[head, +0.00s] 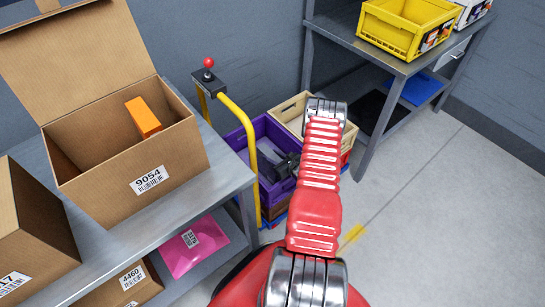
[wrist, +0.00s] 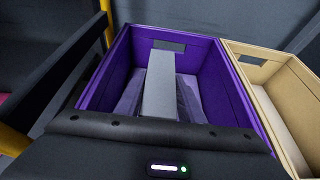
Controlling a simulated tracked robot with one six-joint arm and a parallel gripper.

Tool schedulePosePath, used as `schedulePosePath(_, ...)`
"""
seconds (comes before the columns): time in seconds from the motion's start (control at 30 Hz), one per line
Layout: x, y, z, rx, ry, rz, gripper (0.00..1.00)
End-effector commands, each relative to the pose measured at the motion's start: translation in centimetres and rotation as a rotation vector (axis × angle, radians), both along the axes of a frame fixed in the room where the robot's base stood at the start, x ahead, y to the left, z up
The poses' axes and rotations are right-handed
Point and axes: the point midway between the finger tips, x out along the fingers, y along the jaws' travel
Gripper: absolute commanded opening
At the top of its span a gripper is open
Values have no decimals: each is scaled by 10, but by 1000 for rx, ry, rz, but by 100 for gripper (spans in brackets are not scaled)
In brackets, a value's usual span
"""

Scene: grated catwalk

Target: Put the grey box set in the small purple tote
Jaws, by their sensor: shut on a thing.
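The purple tote (head: 240,140) stands low between the left bench and the far bench, its top open. It fills the middle of the wrist view (wrist: 234,88). My gripper (head: 284,166) is a dark shape at the tote's right part, partly hidden by my red arm. It is shut on the grey box set (wrist: 160,88), a long, plain grey block pointing away from the wrist, within the tote's outline. The dark gripper body hides the block's near end and the grip. I cannot tell whether the block touches the tote's floor.
A beige tote (wrist: 265,60) stands right beside the purple one. A yellow rail (head: 248,135) with a red-knobbed control rises close on the left. An open carton (head: 110,185) holding an orange box is on the left bench. A yellow crate (head: 400,30) is on the far bench. Floor at right is clear.

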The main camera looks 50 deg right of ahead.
Motion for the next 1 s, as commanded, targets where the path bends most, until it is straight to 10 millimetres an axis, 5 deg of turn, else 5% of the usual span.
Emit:
schedulePosePath(0.1, 0, 0, -1, 0, -1, 0, 0)
schedulePosePath(0.13, 0, 0, -2, 0, 0, 0, 36)
schedulePosePath(0.37, 0, 0, -1, 0, 0, 0, 52)
schedulePosePath(0.73, -1, 0, 1, 0, 0, 0, 54)
schedulePosePath(1.0, -30, 3, 13, 1, 1, -3, 54)
